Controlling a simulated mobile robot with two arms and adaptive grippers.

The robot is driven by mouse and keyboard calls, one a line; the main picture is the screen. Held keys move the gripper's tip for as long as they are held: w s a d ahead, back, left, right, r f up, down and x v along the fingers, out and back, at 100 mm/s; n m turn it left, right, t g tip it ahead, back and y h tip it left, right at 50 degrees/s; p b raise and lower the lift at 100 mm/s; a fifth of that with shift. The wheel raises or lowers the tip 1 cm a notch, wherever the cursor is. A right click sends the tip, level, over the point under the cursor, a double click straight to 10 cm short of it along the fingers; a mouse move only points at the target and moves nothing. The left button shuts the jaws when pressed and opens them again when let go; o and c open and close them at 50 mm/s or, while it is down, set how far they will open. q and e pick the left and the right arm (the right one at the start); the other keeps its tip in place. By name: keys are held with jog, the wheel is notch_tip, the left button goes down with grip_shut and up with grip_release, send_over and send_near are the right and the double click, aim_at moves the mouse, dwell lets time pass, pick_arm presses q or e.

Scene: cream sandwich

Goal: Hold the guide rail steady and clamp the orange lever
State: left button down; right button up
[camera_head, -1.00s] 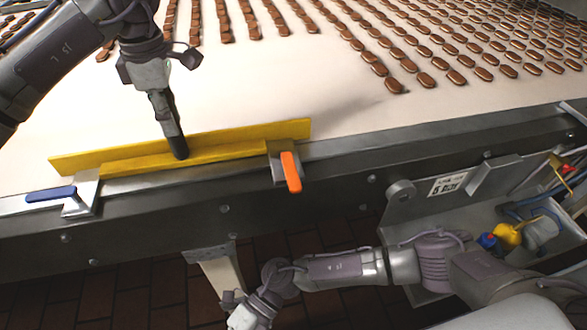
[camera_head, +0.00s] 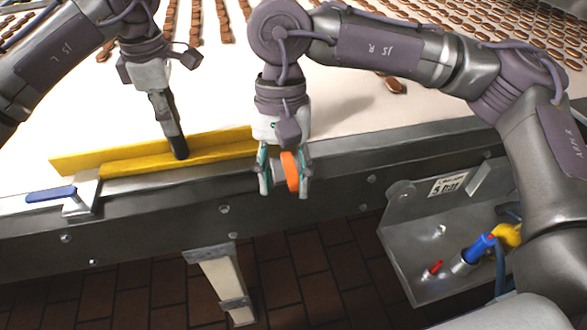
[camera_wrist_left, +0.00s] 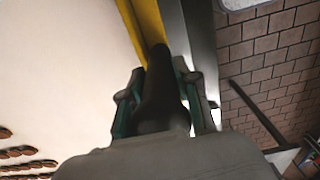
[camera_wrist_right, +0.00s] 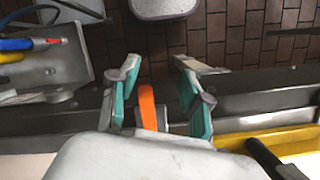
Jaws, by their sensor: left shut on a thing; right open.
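The yellow guide rail (camera_head: 215,146) lies along the near edge of the conveyor; it also shows in the left wrist view (camera_wrist_left: 143,22) and the right wrist view (camera_wrist_right: 285,138). My left gripper (camera_head: 179,150) is shut on a dark upright grip at the rail. In its wrist view the fingers (camera_wrist_left: 168,95) close around this dark grip. The orange lever (camera_head: 290,172) is at the rail's right end. My right gripper (camera_head: 286,182) is open, with its fingers on both sides of the lever. The right wrist view shows a gap between the fingers (camera_wrist_right: 155,90) and the orange lever (camera_wrist_right: 147,105).
A blue lever (camera_head: 52,194) on a metal clamp is at the rail's left end. Rows of brown biscuits (camera_head: 545,70) lie on the pale belt. A metal tray (camera_head: 405,240) with coloured connectors hangs at the right.

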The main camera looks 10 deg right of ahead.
aim_at(294, 179)
jog(key=w+d+r+n+t, duration=0.2)
jog(key=w+r+n+t, duration=0.15)
jog(key=r, duration=0.45)
jog(key=shift+n+g+h, duration=0.25)
jog(key=shift+n+h, duration=0.05)
jog(key=shift+n, duration=0.05)
jog(key=f, duration=1.1)
jog(key=shift+w+d+f, duration=0.25)
jog(key=shift+w+f, duration=0.1)
grip_shut()
